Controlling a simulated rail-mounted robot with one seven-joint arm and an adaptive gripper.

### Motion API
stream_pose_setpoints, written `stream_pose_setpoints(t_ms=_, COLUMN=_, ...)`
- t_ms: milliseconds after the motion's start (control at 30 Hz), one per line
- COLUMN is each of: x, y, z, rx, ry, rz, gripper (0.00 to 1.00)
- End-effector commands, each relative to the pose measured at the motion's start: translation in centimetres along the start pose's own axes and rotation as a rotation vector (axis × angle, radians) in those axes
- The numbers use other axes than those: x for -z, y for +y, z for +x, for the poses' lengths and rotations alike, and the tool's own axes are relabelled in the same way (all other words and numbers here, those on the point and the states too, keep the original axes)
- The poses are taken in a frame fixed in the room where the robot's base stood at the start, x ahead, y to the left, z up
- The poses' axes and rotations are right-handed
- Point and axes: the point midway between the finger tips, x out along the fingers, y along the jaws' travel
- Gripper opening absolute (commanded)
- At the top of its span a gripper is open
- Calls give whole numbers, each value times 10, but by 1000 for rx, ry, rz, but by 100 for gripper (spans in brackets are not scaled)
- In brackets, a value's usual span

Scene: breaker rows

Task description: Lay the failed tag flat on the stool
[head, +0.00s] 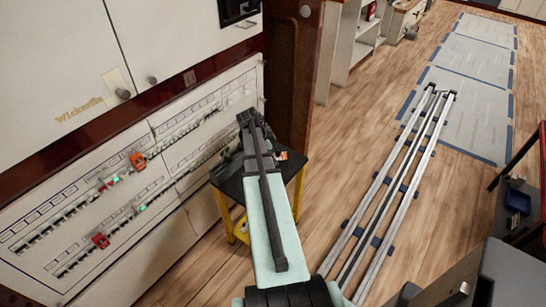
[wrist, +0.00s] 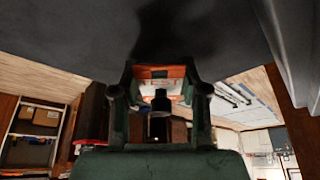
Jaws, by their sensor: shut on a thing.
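The tag, an orange-red and pale piece, shows in the wrist view (wrist: 160,71) between the fingertips of my gripper (wrist: 160,82), which is shut on it. In the head view a small orange and white bit (head: 284,155), apparently the tag, shows beside my arm at the stool's far right side. The stool (head: 227,187) has a dark top and yellow legs, and my arm hides much of it. A dark flat surface, apparently the stool top, fills the upper wrist view, close to the tag. I cannot tell whether they touch. My fingertips are hidden in the head view.
A breaker panel (head: 75,215) stands at the left, with an orange piece (head: 138,160) and a red piece (head: 101,240) on its rows. Floor rails (head: 385,190) run at the right. Wooden floor is clear between stool and rails.

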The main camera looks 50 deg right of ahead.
Motion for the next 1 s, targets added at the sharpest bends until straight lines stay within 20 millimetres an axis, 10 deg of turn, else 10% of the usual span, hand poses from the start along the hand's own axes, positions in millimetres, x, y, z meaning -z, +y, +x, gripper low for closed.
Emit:
stream_pose_setpoints(t_ms=300, x=-2, y=0, z=6, rx=0, ry=0, rz=0, gripper=25)
stream_pose_setpoints(t_ms=333, x=-2, y=0, z=5, rx=0, ry=0, rz=0, gripper=55)
stream_pose_setpoints(t_ms=400, x=-2, y=0, z=5, rx=0, ry=0, rz=0, gripper=73)
stream_pose_setpoints(t_ms=1000, x=-2, y=0, z=-25, rx=3, ry=0, rz=0, gripper=73)
